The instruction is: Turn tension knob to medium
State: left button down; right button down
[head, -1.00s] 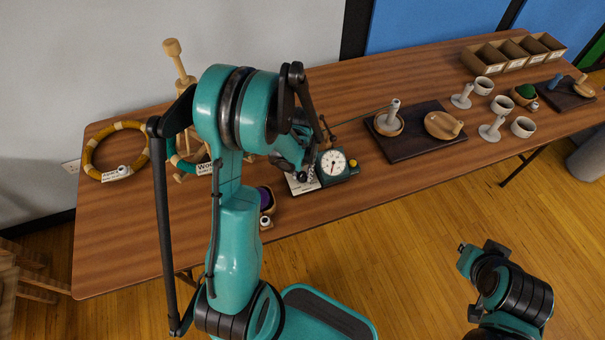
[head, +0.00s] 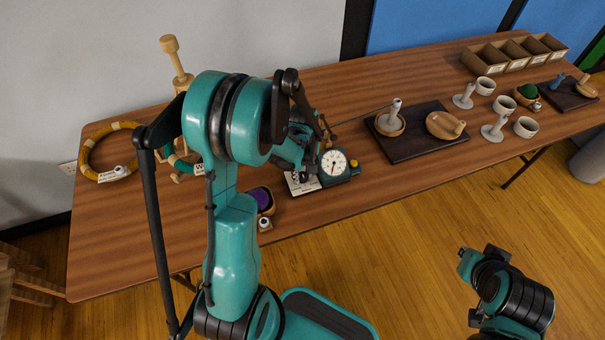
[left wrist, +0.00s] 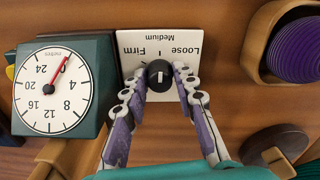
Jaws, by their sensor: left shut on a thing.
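The tension knob (left wrist: 160,75) is black with a white pointer line. It sits on a white plate (left wrist: 176,101) marked Loose, Medium and Firm, which reads upside down in the left wrist view. My left gripper (left wrist: 163,78) is shut on the knob, with a fingertip at each side of it. The pointer line looks roughly upright in that view; I cannot tell which label it marks. In the head view my left gripper (head: 304,172) is at the plate (head: 297,186), and the knob is hidden. My right gripper (head: 470,257) is over the floor, away from the table.
A teal metre counter (left wrist: 98,70) with a white dial stands right beside the plate. A bowl of purple yarn (head: 262,203) is near the table's front edge. A dark tray (head: 408,150) holds wooden pieces to the right. Yarn hoops (head: 88,160) lie at the left.

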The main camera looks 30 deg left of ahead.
aim_at(303, 175)
pick_arm(q)
jog(key=shift+n, duration=0.3)
jog(key=c, duration=1.2)
grip_release()
jog(key=shift+r, duration=0.1)
notch_tip(303, 175, up, 12)
jog(key=shift+f, duration=0.1)
jog(key=s+d+r+m+t, duration=0.2)
jog(key=s+d+m, duration=0.1)
jog(key=m, duration=0.1)
jog(key=s+d+r+m+t, duration=0.2)
jog(key=s+d+m, duration=0.2)
jog(key=s+d+r+m+t, duration=0.2)
jog(key=s+d+m+t, duration=0.1)
jog(key=s+m, duration=0.1)
jog(key=shift+d+r+m, duration=0.3)
jog(key=shift+m, duration=0.2)
